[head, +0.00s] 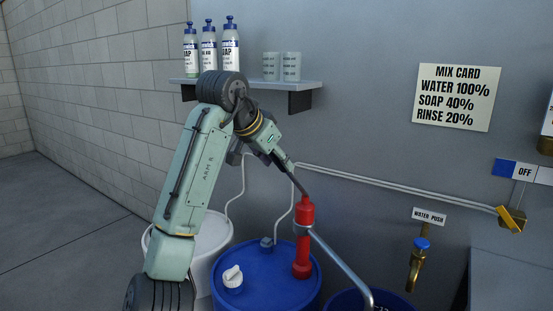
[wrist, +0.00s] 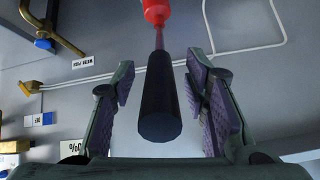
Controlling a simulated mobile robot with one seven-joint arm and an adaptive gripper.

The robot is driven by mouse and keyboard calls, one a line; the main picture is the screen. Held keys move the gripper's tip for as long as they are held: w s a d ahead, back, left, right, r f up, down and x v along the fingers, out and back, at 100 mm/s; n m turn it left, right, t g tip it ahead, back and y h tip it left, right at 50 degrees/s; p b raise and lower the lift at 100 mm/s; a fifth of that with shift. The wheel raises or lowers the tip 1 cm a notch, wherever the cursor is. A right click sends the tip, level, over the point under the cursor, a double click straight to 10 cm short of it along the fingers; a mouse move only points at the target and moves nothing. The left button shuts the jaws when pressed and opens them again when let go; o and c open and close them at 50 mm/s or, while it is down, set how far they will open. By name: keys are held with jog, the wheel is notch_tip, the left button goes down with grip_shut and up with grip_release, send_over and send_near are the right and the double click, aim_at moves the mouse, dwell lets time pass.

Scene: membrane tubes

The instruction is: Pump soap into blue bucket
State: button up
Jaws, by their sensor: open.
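The red hand pump (head: 303,240) stands upright on the blue drum (head: 255,272). Its grey spout pipe (head: 340,266) slopes down right over the blue bucket (head: 345,300), which is cut off by the bottom edge. In the wrist view the pump's red top (wrist: 156,10), thin rod and black handle (wrist: 160,112) show. My gripper (wrist: 162,90) is open, with the handle between its two purple-padded fingers in the picture and gaps on both sides. In the head view my gripper (head: 284,161) is above the pump, partly hidden by my arm.
A white bucket (head: 212,240) stands behind my arm. A wall shelf (head: 270,84) holds soap bottles (head: 209,50) and cups (head: 282,66).

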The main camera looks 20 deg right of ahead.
jog(key=v, duration=1.2)
